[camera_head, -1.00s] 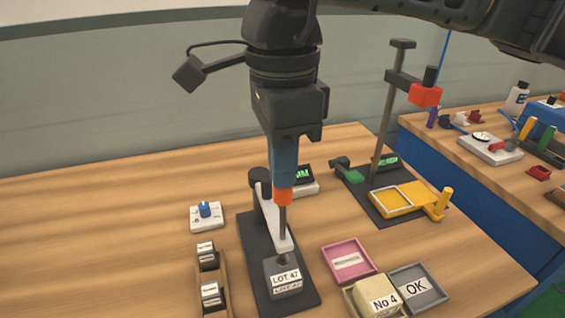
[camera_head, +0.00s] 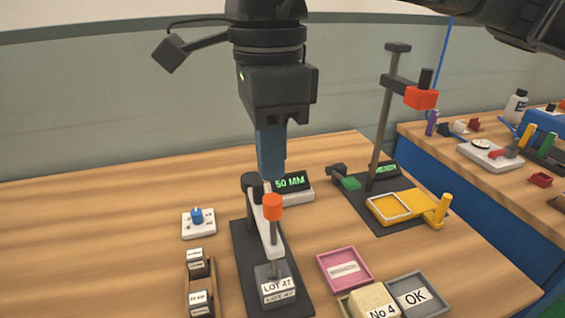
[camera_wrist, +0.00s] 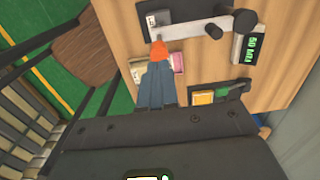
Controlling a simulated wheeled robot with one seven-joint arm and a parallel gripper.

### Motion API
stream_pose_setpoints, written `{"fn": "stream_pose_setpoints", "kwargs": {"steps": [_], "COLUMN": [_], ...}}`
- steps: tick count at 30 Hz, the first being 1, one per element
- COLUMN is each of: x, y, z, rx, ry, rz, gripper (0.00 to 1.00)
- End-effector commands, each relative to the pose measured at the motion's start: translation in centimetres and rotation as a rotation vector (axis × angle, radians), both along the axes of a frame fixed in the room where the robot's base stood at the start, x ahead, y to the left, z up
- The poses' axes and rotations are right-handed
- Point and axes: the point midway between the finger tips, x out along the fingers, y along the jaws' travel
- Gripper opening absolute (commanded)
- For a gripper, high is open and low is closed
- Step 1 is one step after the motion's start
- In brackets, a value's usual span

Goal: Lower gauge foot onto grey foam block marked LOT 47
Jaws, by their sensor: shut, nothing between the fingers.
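The grey foam block marked LOT 47 (camera_head: 278,286) sits on the dark base of the gauge stand (camera_head: 246,262). The gauge's thin rod, with an orange knob (camera_head: 272,207) on top, stands over the block. Its dark foot (camera_head: 270,270) appears to meet the block's top. My gripper (camera_head: 271,178) is shut and empty, with its blue fingertips just above the knob. In the wrist view the fingertips (camera_wrist: 158,66) overlap the orange knob (camera_wrist: 160,50), which partly hides behind them.
A taller stand with a red clamp (camera_head: 421,98) and yellow frame (camera_head: 389,207) is at right. Pink (camera_head: 345,269) and grey OK (camera_head: 415,293) trays and a No 4 block (camera_head: 372,301) sit front right. A blue-knobbed box (camera_head: 198,222) and a wooden rack (camera_head: 200,284) are left.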

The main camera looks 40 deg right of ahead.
Motion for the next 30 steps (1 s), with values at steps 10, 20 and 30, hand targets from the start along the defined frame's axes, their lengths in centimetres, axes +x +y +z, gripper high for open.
{"fn": "stream_pose_setpoints", "kwargs": {"steps": [10,20,30], "x": [0.2,0.2,0.2], "y": [0.2,0.2,0.2], "z": [7.5,10.6,10.6], "rx": [-0.001,0.0,0.0], "ry": [-0.002,0.0,0.0], "rz": [0.0,0.001,0.001], "gripper": [0.0,0.0,0.0]}}
